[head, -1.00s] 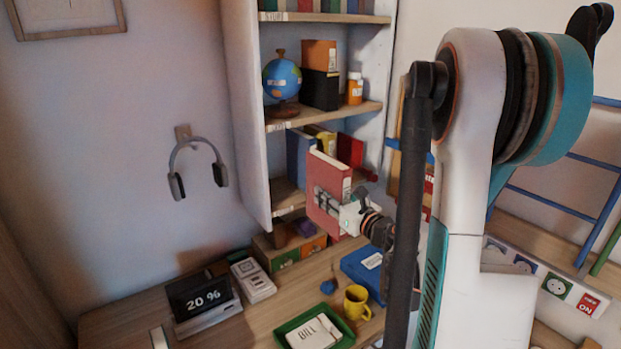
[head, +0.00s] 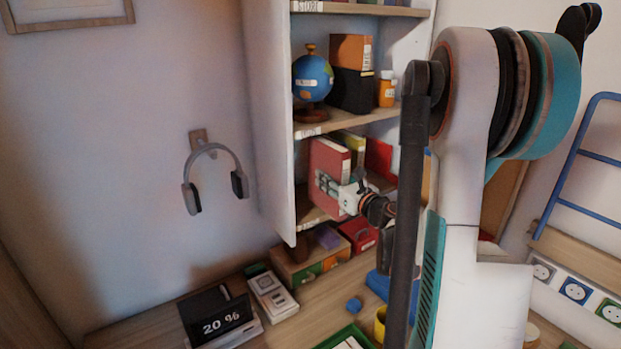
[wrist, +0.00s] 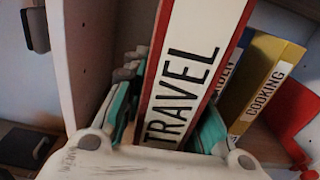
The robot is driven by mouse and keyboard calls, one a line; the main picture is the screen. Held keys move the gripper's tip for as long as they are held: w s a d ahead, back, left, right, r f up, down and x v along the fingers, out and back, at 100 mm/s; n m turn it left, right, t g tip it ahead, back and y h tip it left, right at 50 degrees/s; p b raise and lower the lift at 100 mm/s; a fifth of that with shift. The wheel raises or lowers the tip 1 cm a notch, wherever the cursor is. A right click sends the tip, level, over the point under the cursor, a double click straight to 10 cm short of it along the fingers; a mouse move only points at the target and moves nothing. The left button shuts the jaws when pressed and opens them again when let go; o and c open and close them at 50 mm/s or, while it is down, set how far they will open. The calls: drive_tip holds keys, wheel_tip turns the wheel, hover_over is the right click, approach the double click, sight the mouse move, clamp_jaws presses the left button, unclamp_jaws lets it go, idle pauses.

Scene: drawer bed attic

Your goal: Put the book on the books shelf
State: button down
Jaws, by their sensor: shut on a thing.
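The red book (head: 329,170) is upright in my gripper (head: 345,192), at the opening of the lower shelf bay in the head view. In the wrist view its white spine reads TRAVEL (wrist: 184,75), and the gripper's teal fingers (wrist: 165,128) are shut on both sides of it. Whether the held book touches the shelf board cannot be told.
The shelf's left side panel (head: 272,120) stands close to the held book. Above are a globe (head: 312,78), boxes and an orange bottle (head: 386,90).

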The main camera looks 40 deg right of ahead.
drive_tip(key=w+f+b, duration=0.3)
drive_tip(key=w, duration=0.8)
drive_tip(key=shift+d+f, duration=0.2)
drive_tip(key=shift+d, duration=0.1)
drive_tip(key=shift+s+f, duration=0.1)
drive_tip(key=c, duration=1.3)
unclamp_jaws()
drive_tip(key=s, duration=0.4)
drive_tip(key=s+p, duration=0.1)
drive_tip(key=s, duration=0.7)
drive_tip(key=shift+a+p, duration=0.35)
